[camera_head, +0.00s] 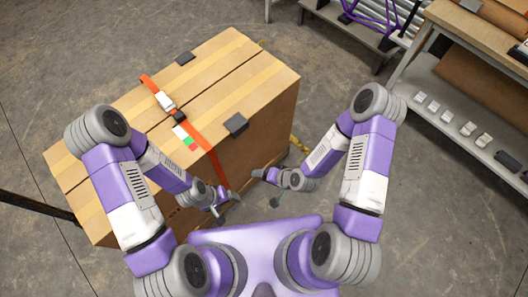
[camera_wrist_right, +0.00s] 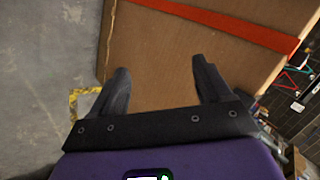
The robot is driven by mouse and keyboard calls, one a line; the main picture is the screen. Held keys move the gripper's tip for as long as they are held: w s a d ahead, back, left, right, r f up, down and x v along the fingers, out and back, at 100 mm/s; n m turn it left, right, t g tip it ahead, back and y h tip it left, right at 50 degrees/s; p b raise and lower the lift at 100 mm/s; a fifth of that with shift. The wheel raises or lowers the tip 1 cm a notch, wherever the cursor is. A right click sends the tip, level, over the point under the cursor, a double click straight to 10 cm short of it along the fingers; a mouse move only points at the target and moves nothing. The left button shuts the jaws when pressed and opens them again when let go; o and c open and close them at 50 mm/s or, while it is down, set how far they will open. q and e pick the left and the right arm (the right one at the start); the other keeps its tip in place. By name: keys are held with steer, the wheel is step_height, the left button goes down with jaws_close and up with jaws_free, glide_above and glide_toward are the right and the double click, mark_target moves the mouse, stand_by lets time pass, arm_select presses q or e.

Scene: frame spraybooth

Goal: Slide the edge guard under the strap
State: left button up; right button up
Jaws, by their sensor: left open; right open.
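A large cardboard box (camera_head: 130,130) has an orange strap (camera_head: 205,143) running over its top and down its near side. The strap carries a dark and silver buckle (camera_head: 167,103). A dark edge guard (camera_head: 236,125) sits over the box's near top edge, to the right of the strap and apart from it. My left gripper (camera_head: 230,208) is open, low beside the strap at the near side. My right gripper (camera_head: 262,175) is open in front of that side, right of the strap. In the right wrist view its empty fingers (camera_wrist_right: 163,78) face the cardboard, with the strap (camera_wrist_right: 220,25) beyond.
A similar dark piece (camera_head: 186,58) sits at the box's far top edge. A workbench (camera_head: 470,35) with a lower shelf of small parts (camera_head: 460,125) stands at right. Grey floor is clear between.

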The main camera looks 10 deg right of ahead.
steer(key=w+a+m+t+y+b, duration=0.2)
steer(key=w+a+m+t+b, duration=0.1)
steer(key=w+t, duration=0.25)
steer(key=m+t+y+b, duration=0.1)
steer(key=m+t+b, duration=0.2)
steer(key=m+t, duration=0.15)
glide_toward(241, 131)
steer(key=shift+t, duration=0.3)
steer(key=b+x, duration=0.1)
steer(key=x, duration=0.6)
steer(key=shift+w+a, duration=0.2)
steer(key=shift+a, duration=0.1)
arm_select(q)
step_height(241, 131, down, 8)
steer(key=shift+f, duration=0.2)
arm_select(e)
steer(key=c, duration=1)
steer(key=o, duration=0.4)
steer(key=shift+c, duration=1.6)
arm_select(q)
steer(key=shift+f, duration=0.3)
arm_select(e)
steer(key=shift+s+a, duration=1)
steer(key=shift+a, duration=0.35)
steer(key=shift+s+a, duration=1)
steer(key=shift+a, duration=0.35)
steer(key=shift+s+a, duration=1)
steer(key=shift+a, duration=0.35)
